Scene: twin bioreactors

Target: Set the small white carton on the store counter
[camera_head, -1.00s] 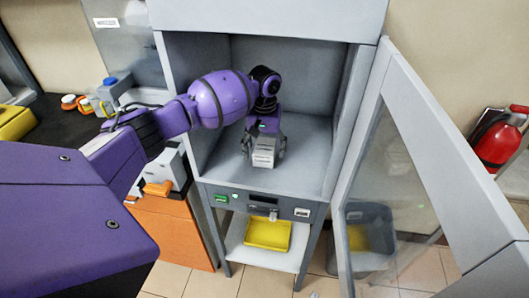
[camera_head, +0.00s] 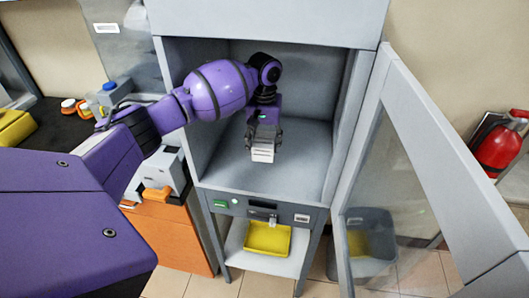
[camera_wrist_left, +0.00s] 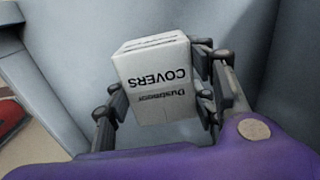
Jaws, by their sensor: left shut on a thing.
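The small white carton (camera_head: 262,155) is in my left gripper (camera_head: 264,143), inside the open grey cabinet (camera_head: 305,160). In the left wrist view the carton (camera_wrist_left: 158,82) shows black lettering reading "COVERS", upside down. The fingers of my left gripper are shut on it, one on each side. The carton appears to be above the cabinet floor; the exact gap cannot be told. No surface in view is clearly marked as the store counter. My right gripper is not in view.
The glass door (camera_head: 405,185) stands open at the right. A yellow tray (camera_head: 267,238) sits on the shelf below the cabinet. A grey bin (camera_head: 368,262) and a red fire extinguisher (camera_head: 500,147) are at right. A dark bench (camera_head: 60,130) with bottles is at left.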

